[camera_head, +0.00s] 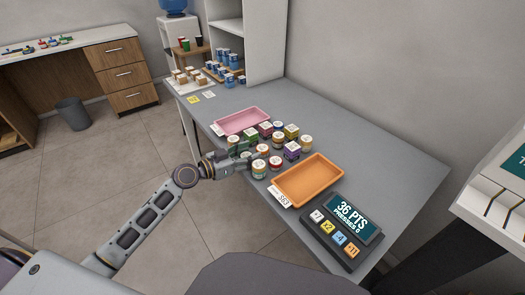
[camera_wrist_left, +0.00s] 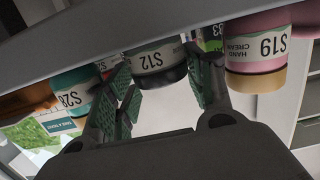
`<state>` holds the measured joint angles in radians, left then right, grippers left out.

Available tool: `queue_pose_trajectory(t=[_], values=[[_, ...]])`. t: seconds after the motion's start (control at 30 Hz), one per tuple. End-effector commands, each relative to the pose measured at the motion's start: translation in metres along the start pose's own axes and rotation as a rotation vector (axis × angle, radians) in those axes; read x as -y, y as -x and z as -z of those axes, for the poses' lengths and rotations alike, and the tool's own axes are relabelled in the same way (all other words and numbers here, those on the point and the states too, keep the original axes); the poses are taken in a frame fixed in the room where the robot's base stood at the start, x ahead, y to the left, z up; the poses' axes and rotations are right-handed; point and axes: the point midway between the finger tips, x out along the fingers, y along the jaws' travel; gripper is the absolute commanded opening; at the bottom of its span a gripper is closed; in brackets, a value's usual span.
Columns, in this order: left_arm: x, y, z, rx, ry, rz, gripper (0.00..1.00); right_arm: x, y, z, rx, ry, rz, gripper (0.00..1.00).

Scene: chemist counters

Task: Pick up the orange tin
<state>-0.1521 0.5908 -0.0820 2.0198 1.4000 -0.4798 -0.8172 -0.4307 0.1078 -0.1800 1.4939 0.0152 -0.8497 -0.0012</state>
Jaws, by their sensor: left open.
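A close group of small labelled jars and boxes stands on the grey counter (camera_head: 365,150). In the left wrist view, a grey and black jar marked S12 (camera_wrist_left: 158,62) shows beyond and between the open fingers (camera_wrist_left: 160,90). A teal jar (camera_wrist_left: 75,92) is to the left, with an orange item (camera_wrist_left: 30,100) partly cut off beside it.
A pink jar marked S19 (camera_wrist_left: 255,55) is right of the fingers. A pink tray (camera_head: 242,121) lies behind the group and an orange tray (camera_head: 308,181) in front. A keypad display (camera_head: 345,228) stands near the counter's front. The counter right of the group is clear.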

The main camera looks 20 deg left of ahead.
Motion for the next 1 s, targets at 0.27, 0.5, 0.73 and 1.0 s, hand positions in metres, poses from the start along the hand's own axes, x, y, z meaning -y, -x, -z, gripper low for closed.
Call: queue_pose_trajectory(t=[0.27, 0.5, 0.73, 1.0], values=[[0.0, -0.001, 0.0, 0.0, 0.0, 0.0, 0.53, 0.0, -0.001, -0.002, 0.001, 0.0, -0.001, 0.4], [0.001, -0.004, 0.0, -0.001, 0.0, 0.001, 0.53, 0.001, -0.001, -0.006, 0.007, 0.0, 0.001, 0.4], [0.002, -0.019, 0.0, -0.002, 0.001, 0.0, 0.53, 0.0, -0.005, -0.012, 0.006, -0.001, 0.0, 0.4], [0.004, -0.042, -0.001, -0.001, 0.001, 0.0, 0.53, -0.002, -0.012, -0.019, 0.004, -0.001, -0.004, 0.4]])
